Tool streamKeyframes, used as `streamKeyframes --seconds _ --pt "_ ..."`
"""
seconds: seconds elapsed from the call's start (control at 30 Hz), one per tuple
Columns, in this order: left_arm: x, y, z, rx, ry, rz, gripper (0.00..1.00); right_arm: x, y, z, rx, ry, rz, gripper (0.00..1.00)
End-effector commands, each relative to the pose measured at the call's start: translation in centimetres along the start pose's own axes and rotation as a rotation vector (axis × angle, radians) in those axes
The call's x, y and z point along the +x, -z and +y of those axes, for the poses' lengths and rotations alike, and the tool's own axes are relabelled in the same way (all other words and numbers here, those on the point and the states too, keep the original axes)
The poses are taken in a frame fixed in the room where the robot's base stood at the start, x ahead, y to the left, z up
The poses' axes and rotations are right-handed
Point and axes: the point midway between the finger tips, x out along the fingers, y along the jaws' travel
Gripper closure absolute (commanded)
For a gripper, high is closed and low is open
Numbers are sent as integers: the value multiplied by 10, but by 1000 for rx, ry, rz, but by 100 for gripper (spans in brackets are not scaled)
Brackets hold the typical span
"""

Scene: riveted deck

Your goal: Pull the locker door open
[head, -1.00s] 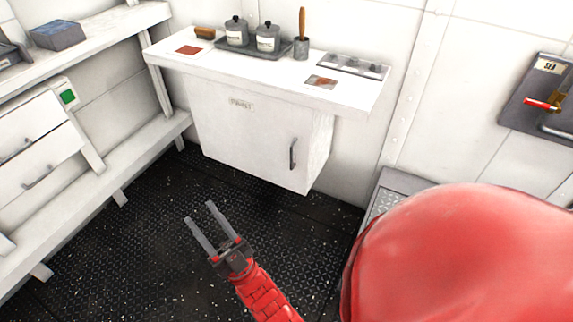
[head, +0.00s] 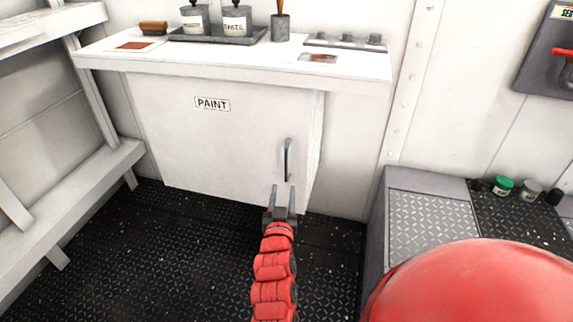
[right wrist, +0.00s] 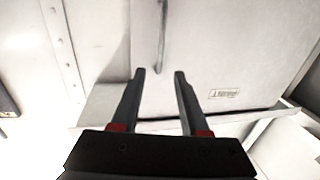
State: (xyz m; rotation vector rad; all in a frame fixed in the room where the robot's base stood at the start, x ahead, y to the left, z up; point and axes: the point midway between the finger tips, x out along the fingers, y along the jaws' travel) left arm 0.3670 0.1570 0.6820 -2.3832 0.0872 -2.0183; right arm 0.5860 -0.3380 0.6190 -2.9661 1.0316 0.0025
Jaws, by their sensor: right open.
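The white locker door (head: 215,145), labelled PAINT, is shut under the counter. Its dark vertical handle (head: 288,160) sits near the door's right edge. My right gripper (head: 281,188) is open and empty, just below the handle in the head view. In the right wrist view the handle (right wrist: 161,40) lies beyond the fingertips, lined up with the gap between the two fingers (right wrist: 159,72). The fingers do not enclose the handle, and I cannot tell the exact distance. The door's label (right wrist: 230,92) also shows there. My left gripper is not in view.
The white counter (head: 200,62) overhangs the door and carries a tray with two canisters (head: 237,20), a brush (head: 153,28) and a dark cup (head: 279,28). A shelf frame (head: 90,185) stands left. A grey step (head: 430,222) stands right. The dark floor (head: 150,245) before the door is clear.

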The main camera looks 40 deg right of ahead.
Motion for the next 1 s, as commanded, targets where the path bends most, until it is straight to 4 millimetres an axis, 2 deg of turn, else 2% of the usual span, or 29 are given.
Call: streamKeyframes --seconds 0.1,0.3,0.5,0.7,1.0 --pt "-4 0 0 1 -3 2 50 30 0 2 0 -4 4 55" --pt "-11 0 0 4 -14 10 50 78 -1 1 -2 -2 2 55" --pt "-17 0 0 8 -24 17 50 115 -1 1 -1 -1 2 55" --pt "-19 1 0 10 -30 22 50 133 -1 0 -1 1 1 55" --pt "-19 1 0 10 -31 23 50 136 0 0 0 2 1 55"
